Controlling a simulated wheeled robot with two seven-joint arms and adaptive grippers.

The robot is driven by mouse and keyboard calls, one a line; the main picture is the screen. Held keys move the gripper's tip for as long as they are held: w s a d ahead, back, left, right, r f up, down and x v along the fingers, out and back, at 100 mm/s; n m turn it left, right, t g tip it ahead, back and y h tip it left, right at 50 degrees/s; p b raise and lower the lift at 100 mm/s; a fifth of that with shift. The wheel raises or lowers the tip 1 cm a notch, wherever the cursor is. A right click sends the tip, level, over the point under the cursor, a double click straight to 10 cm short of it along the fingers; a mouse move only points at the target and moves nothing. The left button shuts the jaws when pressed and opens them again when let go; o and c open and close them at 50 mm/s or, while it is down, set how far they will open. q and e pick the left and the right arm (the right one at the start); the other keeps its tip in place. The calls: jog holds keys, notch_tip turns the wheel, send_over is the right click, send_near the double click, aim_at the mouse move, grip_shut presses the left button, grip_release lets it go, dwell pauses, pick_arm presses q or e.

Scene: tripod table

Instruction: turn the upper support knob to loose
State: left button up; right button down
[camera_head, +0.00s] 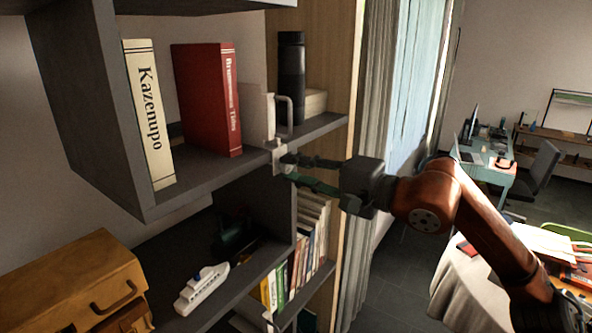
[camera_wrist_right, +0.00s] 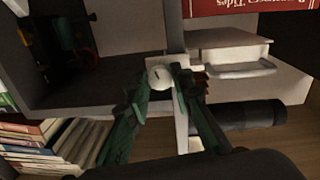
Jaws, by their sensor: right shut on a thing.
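The upper support knob (camera_wrist_right: 160,77) is a small, pale, round knob with a dark mark on its face. It sits at the front edge of the shelf, on a pale support piece (camera_head: 278,152). My right gripper (camera_head: 288,164) reaches in from the right and is shut on the knob. In the right wrist view its two green-and-dark fingers (camera_wrist_right: 162,82) close in on the knob from both sides. The fingers partly hide the knob in the head view. My left gripper is not in view.
The upper shelf (camera_head: 215,168) holds a cream book (camera_head: 148,115), a red book (camera_head: 208,100) and a dark cylinder (camera_head: 291,75). A metal handle (camera_head: 290,115) stands near the knob. Below are a white toy ship (camera_head: 202,287), several books (camera_head: 305,250) and a brown case (camera_head: 70,285).

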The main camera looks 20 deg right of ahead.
jog(key=shift+n, duration=0.4)
jog(key=c, duration=1.7)
grip_release()
jog(key=v, duration=1.2)
jog(key=shift+f, duration=0.15)
